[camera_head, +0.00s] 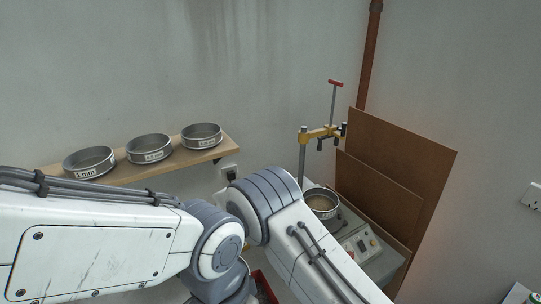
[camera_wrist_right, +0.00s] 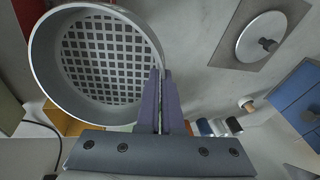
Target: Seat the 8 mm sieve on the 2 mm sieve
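A round metal sieve with a coarse square mesh (camera_wrist_right: 100,60) fills the upper left of the right wrist view; no size label shows on it. My right gripper (camera_wrist_right: 163,75) appears shut on its wall at the sieve's right side. In the head view this gripper and sieve are hidden behind my arms. Another metal sieve (camera_head: 323,214) with a tan inside sits on the grey machine (camera_head: 366,246) at the right; I cannot read a label on it. My left gripper is in neither view.
Three labelled sieves stand on a wooden shelf (camera_head: 222,153) on the back wall. A yellow clamp (camera_head: 322,133) on a post rises behind the machine. Brown boards (camera_head: 400,165) lean at right. A round lid with a knob (camera_wrist_right: 262,38) and a blue box (camera_wrist_right: 300,95) show in the wrist view.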

